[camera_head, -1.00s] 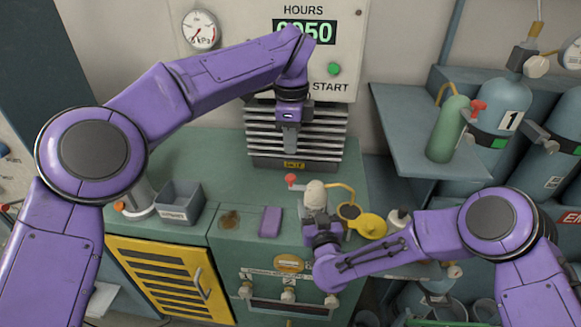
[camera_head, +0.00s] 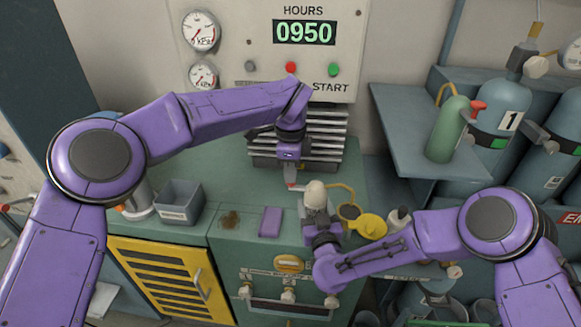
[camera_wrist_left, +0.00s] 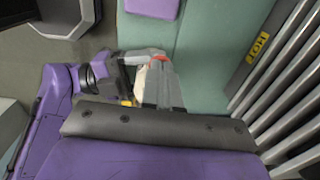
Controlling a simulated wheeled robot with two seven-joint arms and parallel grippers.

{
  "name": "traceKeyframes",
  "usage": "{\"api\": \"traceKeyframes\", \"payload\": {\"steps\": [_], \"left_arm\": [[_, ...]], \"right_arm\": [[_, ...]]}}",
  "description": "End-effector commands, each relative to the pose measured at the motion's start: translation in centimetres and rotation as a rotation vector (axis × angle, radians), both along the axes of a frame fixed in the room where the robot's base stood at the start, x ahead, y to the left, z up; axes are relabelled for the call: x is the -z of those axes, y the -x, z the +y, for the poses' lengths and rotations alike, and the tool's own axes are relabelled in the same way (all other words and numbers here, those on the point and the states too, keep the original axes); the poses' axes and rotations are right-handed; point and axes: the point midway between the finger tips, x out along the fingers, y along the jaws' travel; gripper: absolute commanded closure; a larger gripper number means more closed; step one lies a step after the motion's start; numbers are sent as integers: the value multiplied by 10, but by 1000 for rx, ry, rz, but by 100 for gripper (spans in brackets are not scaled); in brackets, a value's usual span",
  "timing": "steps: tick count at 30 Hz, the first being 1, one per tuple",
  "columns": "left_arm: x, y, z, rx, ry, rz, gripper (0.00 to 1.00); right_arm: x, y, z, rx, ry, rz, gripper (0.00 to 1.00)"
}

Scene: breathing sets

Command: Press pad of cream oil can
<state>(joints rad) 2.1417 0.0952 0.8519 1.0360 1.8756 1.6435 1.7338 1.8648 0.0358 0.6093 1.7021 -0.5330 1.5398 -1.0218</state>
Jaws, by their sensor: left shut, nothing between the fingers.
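The cream oil can (camera_head: 315,193) stands upright at the front of the green bench, its yellow spout reaching right over a dark-filled yellow-rimmed cup (camera_head: 349,211). My right gripper (camera_head: 317,218) is around the can and appears shut on it. My left gripper (camera_head: 295,184) is shut and empty, pointing down at the red pad on the can's left side. The pad (camera_head: 291,186) is mostly hidden behind the fingertips. In the left wrist view the red pad (camera_wrist_left: 157,57) shows at the tips of my left fingers, with cream beside it. I cannot tell whether they touch.
A finned heater marked HOT (camera_wrist_left: 257,45) stands behind the can. A purple block (camera_head: 270,221) and a grey bin (camera_head: 180,201) lie to the left. A yellow lid (camera_head: 371,225) is right of the cup. A green oil can (camera_head: 447,130) stands on the side shelf.

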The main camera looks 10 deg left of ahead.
Motion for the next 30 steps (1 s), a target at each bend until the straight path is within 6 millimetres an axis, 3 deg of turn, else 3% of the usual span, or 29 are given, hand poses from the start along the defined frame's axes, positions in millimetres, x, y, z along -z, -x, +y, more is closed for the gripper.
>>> {"api": "traceKeyframes", "payload": {"steps": [3, 14, 30], "left_arm": [[14, 1, 0, 3, -4, 5, 100], [10, 2, 0, 4, -6, 8, 100], [-112, 8, 0, -3, -1, -7, 100]], "right_arm": [[2, 1, 0, -2, 1, 3, 78], [0, 1, 1, -4, -2, 0, 79], [1, 1, 0, -2, 1, 2, 79]]}}
